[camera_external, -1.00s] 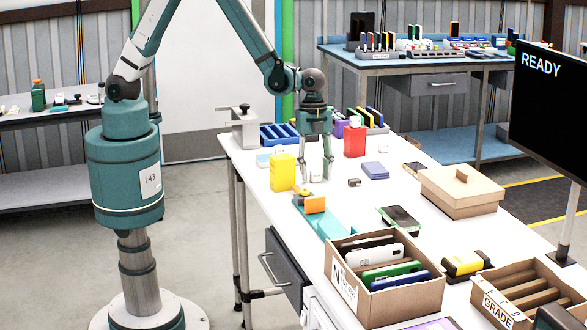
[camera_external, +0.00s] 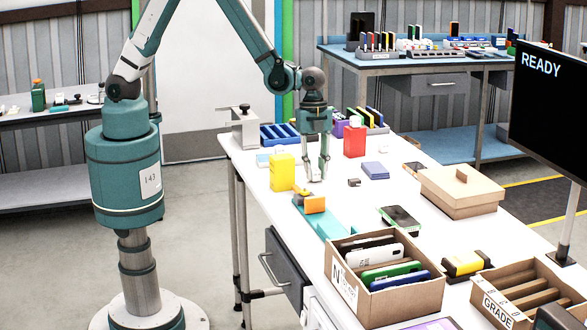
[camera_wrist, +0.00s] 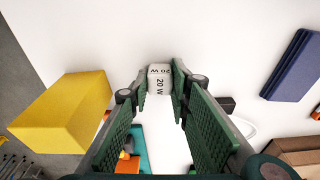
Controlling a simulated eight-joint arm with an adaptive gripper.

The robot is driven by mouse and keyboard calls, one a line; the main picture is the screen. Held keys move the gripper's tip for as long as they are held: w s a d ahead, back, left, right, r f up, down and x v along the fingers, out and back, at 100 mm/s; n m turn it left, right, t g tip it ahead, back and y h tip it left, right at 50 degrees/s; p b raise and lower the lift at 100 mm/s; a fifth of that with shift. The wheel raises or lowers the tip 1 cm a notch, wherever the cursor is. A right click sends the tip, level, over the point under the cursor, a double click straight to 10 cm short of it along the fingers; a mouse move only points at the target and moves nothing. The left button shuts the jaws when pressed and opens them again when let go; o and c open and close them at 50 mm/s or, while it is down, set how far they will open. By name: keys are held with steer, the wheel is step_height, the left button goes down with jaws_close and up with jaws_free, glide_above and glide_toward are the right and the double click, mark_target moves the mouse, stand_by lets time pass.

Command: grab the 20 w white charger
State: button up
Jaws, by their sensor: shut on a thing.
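The white charger (camera_wrist: 159,80), marked "20 W" on two faces, sits between the fingertips of my gripper (camera_wrist: 158,92) in the wrist view. My gripper is shut on it, with a green pad on either side. In the external view my gripper (camera_external: 317,172) points straight down at the white table, its fingers close together. The charger is mostly hidden by the fingers there. I cannot tell whether it still touches the table.
A yellow block (camera_external: 283,172) stands just left of my gripper; a red bottle (camera_external: 355,141) stands behind right. A dark blue stack (camera_external: 375,170) lies to the right. A teal tray (camera_external: 325,220) with an orange piece is in front. Bare tabletop lies between them.

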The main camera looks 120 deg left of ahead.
mark_target(315, 170)
steer(key=shift+r+p, duration=0.3)
steer(key=shift+r, duration=4.55)
